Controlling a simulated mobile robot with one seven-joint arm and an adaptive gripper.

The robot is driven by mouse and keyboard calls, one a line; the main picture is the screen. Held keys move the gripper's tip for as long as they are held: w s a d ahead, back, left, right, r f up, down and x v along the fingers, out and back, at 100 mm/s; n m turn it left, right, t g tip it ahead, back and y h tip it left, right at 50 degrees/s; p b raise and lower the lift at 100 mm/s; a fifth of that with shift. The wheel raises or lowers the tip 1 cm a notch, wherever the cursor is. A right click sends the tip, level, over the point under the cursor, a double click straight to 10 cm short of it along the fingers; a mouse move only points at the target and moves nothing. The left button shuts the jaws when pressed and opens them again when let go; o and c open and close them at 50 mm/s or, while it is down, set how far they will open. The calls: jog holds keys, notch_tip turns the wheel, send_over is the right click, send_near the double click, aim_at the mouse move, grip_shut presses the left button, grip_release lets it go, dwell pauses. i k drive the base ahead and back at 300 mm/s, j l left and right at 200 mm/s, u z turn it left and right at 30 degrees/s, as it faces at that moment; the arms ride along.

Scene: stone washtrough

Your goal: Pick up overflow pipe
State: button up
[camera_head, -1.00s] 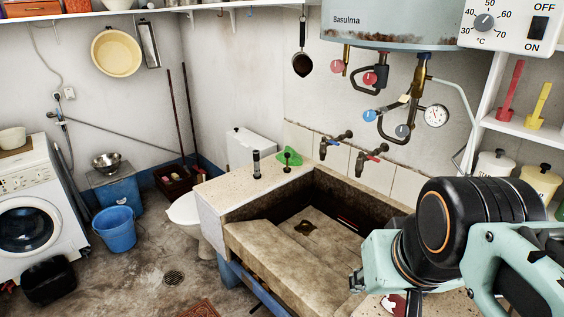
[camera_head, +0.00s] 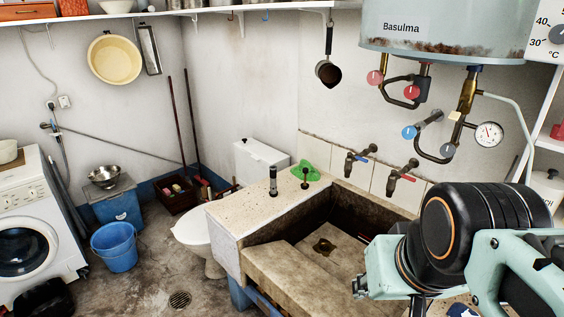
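A short upright tube (camera_head: 273,181), grey with a darker lower part, stands on the speckled ledge at the left end of the stone washtrough (camera_head: 290,280); it looks like the overflow pipe. A small dark stopper-like piece (camera_head: 305,179) stands to its right, by a green dish (camera_head: 305,170). The trough's drain (camera_head: 324,246) is open to view in the basin floor. My arm's black and pale green links fill the lower right, over the right part of the trough. My gripper's fingers do not show, and nothing touches the tube.
Two wall taps (camera_head: 402,176) overhang the trough's back edge. A water heater (camera_head: 440,30) with pipes and valves hangs above it. A toilet (camera_head: 195,225) stands left of the trough, with a blue bucket (camera_head: 114,248) on the floor farther left. Space above the ledge is clear.

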aim_at(273, 193)
jog(key=i+j+z, duration=0.1)
jog(key=j, duration=0.25)
jog(key=i+j, duration=0.3)
jog(key=i+j+z, duration=0.15)
jog(key=j, duration=0.25)
jog(key=i+j+z, duration=0.1)
jog(key=j, duration=0.3)
jog(key=i+j, duration=0.25)
jog(key=j, duration=0.15)
jog(key=i+j+z, duration=0.15)
jog(key=j, duration=0.2)
jog(key=i+j+z, duration=0.1)
jog(key=j, duration=0.25)
jog(key=i+j, duration=0.35)
jog(key=j+z, duration=0.05)
